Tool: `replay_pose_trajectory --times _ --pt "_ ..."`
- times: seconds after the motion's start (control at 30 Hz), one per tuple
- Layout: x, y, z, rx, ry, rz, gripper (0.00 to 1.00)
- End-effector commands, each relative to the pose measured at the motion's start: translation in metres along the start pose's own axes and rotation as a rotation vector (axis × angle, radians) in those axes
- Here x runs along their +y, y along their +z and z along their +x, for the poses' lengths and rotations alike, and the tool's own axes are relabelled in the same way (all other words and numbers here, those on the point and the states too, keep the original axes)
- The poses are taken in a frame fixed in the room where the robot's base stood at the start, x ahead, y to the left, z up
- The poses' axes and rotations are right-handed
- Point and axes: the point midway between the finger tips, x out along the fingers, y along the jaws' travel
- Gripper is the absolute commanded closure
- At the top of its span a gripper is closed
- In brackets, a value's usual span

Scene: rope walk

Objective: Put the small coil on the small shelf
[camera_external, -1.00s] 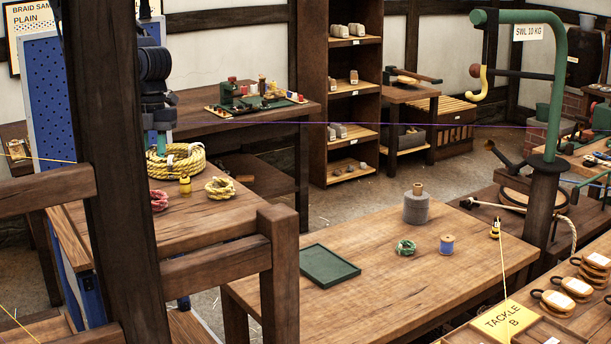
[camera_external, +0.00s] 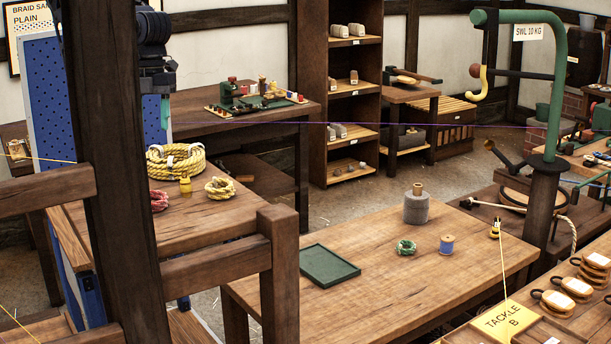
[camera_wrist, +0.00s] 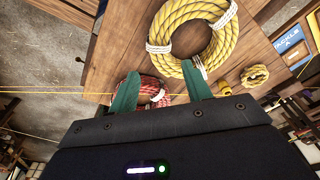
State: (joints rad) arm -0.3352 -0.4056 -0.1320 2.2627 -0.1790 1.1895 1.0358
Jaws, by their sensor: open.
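A small yellow coil (camera_external: 219,187) lies on the left wooden table (camera_external: 205,225), right of a large yellow rope coil (camera_external: 160,170). In the wrist view the small yellow coil (camera_wrist: 254,76) is right of my gripper (camera_wrist: 160,69), outside its fingers. My gripper is open and empty, its green fingers apart above the table. The large yellow coil (camera_wrist: 165,25) lies beyond the fingertips. A red coil (camera_wrist: 150,84) shows partly between and behind the fingers. I cannot tell which shelf is the small one.
A dark shelf unit (camera_external: 315,100) with several boards stands at the back. A dark post (camera_external: 105,150) and rail (camera_external: 215,272) stand in front of the left table. The front table (camera_external: 400,290) holds a green tray (camera_external: 329,266), green coil (camera_external: 406,246) and blue spool (camera_external: 447,244).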

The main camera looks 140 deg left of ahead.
Motion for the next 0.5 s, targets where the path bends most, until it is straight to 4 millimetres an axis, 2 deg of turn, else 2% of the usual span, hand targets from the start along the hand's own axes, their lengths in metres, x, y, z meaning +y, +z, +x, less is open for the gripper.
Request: replay_pose_trajectory --times 0.1,0.23,0.37,0.5 --pt "0.0 0.0 -0.019 0.001 -0.002 0.0 0.51" --pt "0.0 0.0 -0.032 0.001 -0.001 0.0 0.51" --pt "0.001 0.001 -0.038 0.001 -0.003 -0.006 0.51" --pt "0.015 0.006 -0.034 0.008 -0.035 -0.081 0.51"
